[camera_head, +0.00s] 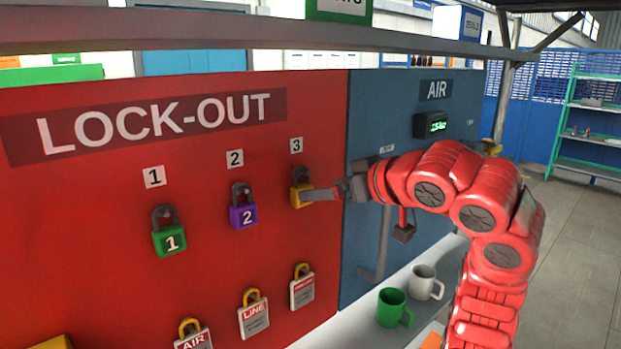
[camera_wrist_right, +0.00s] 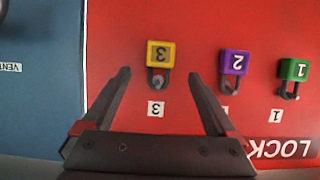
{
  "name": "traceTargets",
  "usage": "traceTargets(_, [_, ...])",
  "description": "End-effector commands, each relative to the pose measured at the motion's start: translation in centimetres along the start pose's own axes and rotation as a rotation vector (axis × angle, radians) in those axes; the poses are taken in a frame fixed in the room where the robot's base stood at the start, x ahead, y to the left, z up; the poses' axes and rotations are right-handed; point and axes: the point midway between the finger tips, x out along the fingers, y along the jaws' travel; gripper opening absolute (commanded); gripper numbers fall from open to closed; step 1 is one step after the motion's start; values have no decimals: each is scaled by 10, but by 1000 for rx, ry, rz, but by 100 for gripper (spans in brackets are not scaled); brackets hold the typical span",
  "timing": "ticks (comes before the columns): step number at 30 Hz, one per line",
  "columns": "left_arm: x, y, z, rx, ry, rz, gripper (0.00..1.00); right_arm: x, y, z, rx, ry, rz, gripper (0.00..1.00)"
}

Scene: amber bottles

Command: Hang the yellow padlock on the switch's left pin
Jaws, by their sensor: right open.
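The yellow padlock (camera_head: 301,196) hangs by its dark shackle on the red lock-out board, under label 3. In the right wrist view the padlock (camera_wrist_right: 161,53) appears upside down, with a 3 on its face. My right gripper (camera_wrist_right: 160,74) is open, one finger to each side of the padlock in that view, with visible gaps. In the head view my right gripper (camera_head: 308,194) reaches in from the right, a finger overlapping the padlock; contact cannot be told. My left gripper is not in view. I cannot identify the switch or its left pin.
A purple padlock (camera_head: 243,214) and a green padlock (camera_head: 169,238) hang to the left. Several tags, including a LINE tag (camera_head: 253,318), hang below. A green mug (camera_head: 391,308) and a white mug (camera_head: 423,283) stand on the ledge. A blue AIR panel (camera_head: 408,107) adjoins the board.

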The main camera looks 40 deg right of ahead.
Motion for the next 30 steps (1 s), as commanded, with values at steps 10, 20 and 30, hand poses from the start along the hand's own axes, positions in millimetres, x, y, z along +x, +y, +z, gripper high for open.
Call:
traceTargets(10, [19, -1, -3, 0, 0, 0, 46, 52, 0, -1, 1, 1, -2, 92])
traceTargets(20, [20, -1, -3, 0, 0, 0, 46, 59, 0, 0, 0, 1, 0, 92])
traceTargets(30, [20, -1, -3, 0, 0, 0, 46, 58, 0, 0, -1, 1, 0, 42])
